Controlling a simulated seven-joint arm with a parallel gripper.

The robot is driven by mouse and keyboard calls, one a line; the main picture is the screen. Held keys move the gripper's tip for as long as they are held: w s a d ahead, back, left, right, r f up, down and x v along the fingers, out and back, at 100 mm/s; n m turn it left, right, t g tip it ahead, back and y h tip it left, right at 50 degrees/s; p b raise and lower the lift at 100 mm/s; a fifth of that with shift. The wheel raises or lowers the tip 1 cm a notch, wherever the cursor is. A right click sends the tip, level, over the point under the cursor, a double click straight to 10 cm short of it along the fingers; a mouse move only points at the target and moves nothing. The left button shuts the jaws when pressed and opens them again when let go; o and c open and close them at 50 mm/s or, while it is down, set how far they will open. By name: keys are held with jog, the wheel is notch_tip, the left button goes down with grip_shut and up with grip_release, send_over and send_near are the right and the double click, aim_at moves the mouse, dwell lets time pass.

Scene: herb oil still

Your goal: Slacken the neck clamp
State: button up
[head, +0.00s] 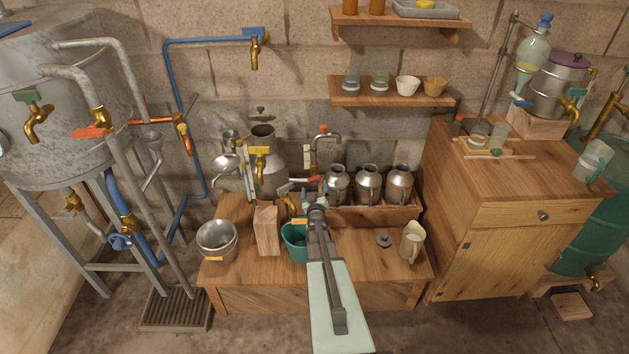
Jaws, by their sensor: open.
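A grey metal can (268,172) with a narrower neck (262,133) stands at the back left of the low wooden bench. A yellow-handled brass tap (260,160) shows in front of it. I cannot clearly make out which part is the neck clamp; small fittings crowd the space between the can and my arm. My gripper (306,194) reaches over the middle of the bench, just right of the can and behind the green bucket (295,243). It is open. Its fingertips are small and partly hidden by my wrist, so I cannot tell whether they touch anything.
Several metal jugs (367,184) stand in a wooden rack to the right. A wooden block (266,230) and metal bowls (217,237) are at left. A beige jug (412,241) stands at the right front. A large tank (60,110) with pipes fills the left; a cabinet (520,235) is right.

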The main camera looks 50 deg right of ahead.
aim_at(315, 181)
jog(key=x, duration=0.6)
jog(key=shift+w+d, duration=0.15)
jog(key=shift+w, duration=0.05)
jog(key=shift+c, duration=0.4)
jog(key=c, duration=1)
jog(key=shift+n, duration=0.3)
jog(key=n, duration=0.9)
jog(key=shift+n, duration=2.2)
